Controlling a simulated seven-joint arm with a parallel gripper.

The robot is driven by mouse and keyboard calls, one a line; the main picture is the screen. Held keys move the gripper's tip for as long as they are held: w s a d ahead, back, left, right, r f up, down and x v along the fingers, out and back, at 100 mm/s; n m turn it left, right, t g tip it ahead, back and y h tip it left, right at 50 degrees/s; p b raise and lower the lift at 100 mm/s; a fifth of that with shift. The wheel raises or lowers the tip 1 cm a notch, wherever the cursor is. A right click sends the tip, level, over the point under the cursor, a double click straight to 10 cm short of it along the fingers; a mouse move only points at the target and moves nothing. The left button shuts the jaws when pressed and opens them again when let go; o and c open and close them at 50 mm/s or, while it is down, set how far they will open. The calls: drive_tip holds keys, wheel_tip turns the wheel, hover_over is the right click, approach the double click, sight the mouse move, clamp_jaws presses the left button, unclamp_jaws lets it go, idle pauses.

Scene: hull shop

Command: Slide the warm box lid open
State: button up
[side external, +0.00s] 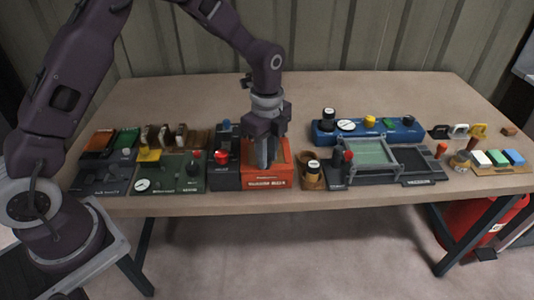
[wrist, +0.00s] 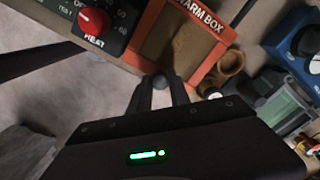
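The warm box (side external: 280,172) is an orange-red box with a lettered front, near the middle of the table's front edge. In the wrist view the warm box (wrist: 214,30) shows its orange rim, "WARM BOX" lettering and a brownish panel inside the rim. My gripper (side external: 265,165) points down over the box and hides part of its top. In the wrist view my gripper (wrist: 160,84) has its two dark fingers a little apart at the box's edge, with a small round grey thing between them. I cannot tell whether the fingers press on it.
A black heat unit with a red dial (wrist: 95,22) stands directly left of the warm box. A brown holder (side external: 312,177) stands close on its right, then a grey frame with a green panel (side external: 370,152). A blue panel (side external: 325,137) is behind. The table behind the box is clear.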

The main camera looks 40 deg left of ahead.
clamp_jaws()
idle(1.1)
